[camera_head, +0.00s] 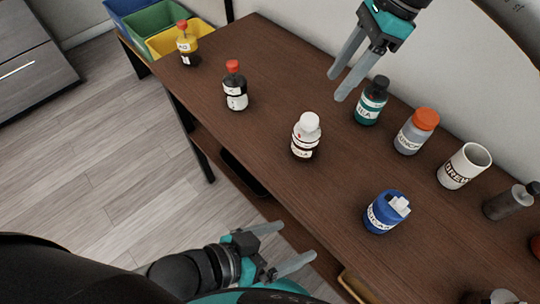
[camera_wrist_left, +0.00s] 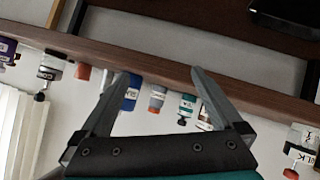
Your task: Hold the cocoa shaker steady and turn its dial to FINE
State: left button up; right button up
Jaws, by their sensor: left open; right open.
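I cannot tell for certain which container is the cocoa shaker, and no dial marking is readable. A dark grey container with a knobbed top (camera_head: 508,202) stands at the right. A grey jar with an orange lid (camera_head: 412,135) and a white-capped dark bottle (camera_head: 305,138) stand further left. My left gripper (camera_head: 296,244) is open and empty, beside the table's front edge and apart from every container. It also shows in the left wrist view (camera_wrist_left: 160,75). My right gripper (camera_head: 337,87) is open and empty, above the back of the table, left of the teal bottle (camera_head: 370,104).
A blue container with a white flap (camera_head: 382,214) stands near the table's front. A white mug (camera_head: 464,167) is at the back right. Red-topped bottles (camera_head: 236,92) stand at the left, near coloured bins (camera_head: 160,30). The wooden tabletop (camera_head: 260,55) is clear between them.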

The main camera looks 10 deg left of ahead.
aim_at(313, 132)
pick_arm(q)
jog(key=w+a+r+t+y, duration=0.2)
jog(key=w+a+r+t, duration=0.3)
jog(key=w+r, duration=0.55)
jog(key=shift+m, duration=0.3)
jog(key=x, duration=0.5)
jog(key=f+x, duration=0.1)
jog(key=x, duration=0.4)
jog(key=a+x, duration=0.1)
jog(key=x, duration=0.5)
jog(key=shift+f, duration=0.3)
jog(key=shift+y, duration=0.3)
jog(key=c, duration=1.5)
jog(key=shift+o, duration=0.2)
